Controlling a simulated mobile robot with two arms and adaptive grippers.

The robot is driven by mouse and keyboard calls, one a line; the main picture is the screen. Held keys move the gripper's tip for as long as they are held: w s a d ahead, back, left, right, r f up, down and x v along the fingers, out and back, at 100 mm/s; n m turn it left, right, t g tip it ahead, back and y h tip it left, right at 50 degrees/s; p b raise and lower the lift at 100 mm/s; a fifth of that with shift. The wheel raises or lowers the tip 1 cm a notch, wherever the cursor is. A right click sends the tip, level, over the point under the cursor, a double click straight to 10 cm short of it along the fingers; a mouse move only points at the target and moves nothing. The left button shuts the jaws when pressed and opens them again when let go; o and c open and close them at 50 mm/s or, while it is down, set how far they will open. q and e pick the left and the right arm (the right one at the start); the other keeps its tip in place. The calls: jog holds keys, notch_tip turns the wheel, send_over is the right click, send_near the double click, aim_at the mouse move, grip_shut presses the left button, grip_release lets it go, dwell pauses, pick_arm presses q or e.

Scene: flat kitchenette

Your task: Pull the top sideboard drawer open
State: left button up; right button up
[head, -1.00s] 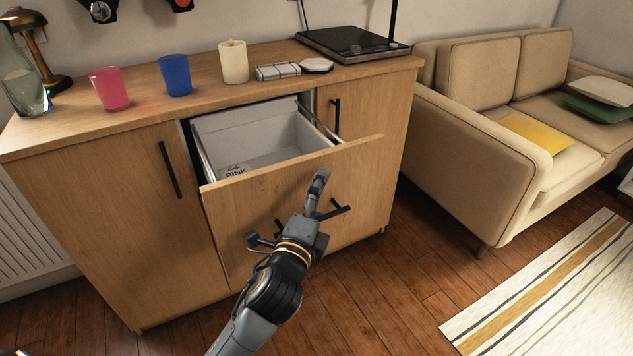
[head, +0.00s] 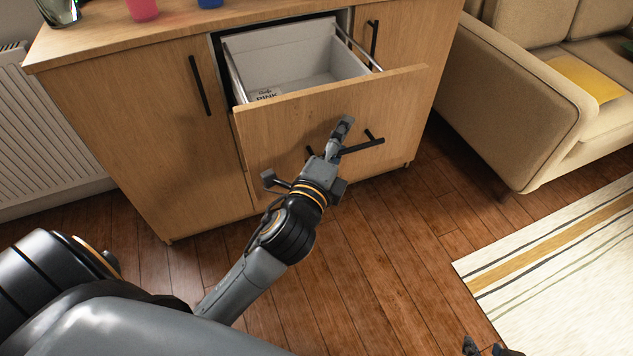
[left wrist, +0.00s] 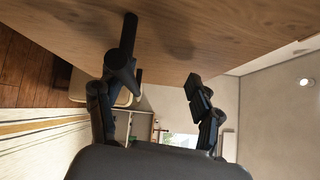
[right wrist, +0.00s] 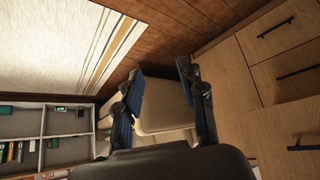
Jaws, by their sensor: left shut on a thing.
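The top sideboard drawer (head: 270,140) stands well out of the wooden sideboard, its white inside (head: 310,65) showing. A small box or label with the word PINK (head: 263,95) lies inside near the front left. The drawer's black bar handle (head: 365,147) is on its front; in the left wrist view the handle (left wrist: 126,45) is beside the left-hand finger. My left gripper (head: 341,130) is at this handle, shut on it, and hides part of it. My right gripper (head: 485,349) is at the bottom edge of the head view; in the right wrist view (right wrist: 160,88) it is open and empty.
The closed left door with a black handle (head: 200,86) is beside the drawer. A pink cup (head: 143,8) and a blue cup (head: 209,3) stand on top. A beige sofa (head: 510,100) and a striped rug (head: 560,280) are at right. Wooden floor (head: 360,270) lies in front.

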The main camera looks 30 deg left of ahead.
pick_arm(q)
jog(key=shift+s+r+t, duration=0.3)
jog(key=shift+s+r, duration=0.45)
jog(key=shift+r, duration=0.3)
jog(key=shift+s, duration=0.45)
jog(key=shift+s+d+f, duration=0.1)
jog(key=shift+s+d, duration=0.05)
jog(key=shift+s, duration=0.7)
jog(key=shift+s+d+f+b, duration=0.1)
jog(key=shift+s+b, duration=0.25)
jog(key=shift+s, duration=0.45)
jog(key=shift+c, duration=0.5)
pick_arm(e)
jog(key=shift+w+a+r+t+y+b, duration=0.55)
jog(key=shift+w+a+r+t, duration=0.65)
jog(key=shift+w+r+t, duration=1.35)
pick_arm(q)
jog(key=s+f+p, duration=0.1)
jog(key=s, duration=0.5)
jog(key=shift+s+d, duration=0.3)
jog(key=shift+s, duration=0.05)
pick_arm(e)
jog(key=shift+s+d+f+g+h, duration=0.2)
jog(key=shift+s+d+f+g, duration=0.2)
jog(key=shift+s+f+g, duration=0.45)
jog(key=shift+s+d+f+g+h, duration=0.15)
jog(key=shift+s+d+f+g, duration=0.25)
jog(key=shift+s+f+g, duration=0.45)
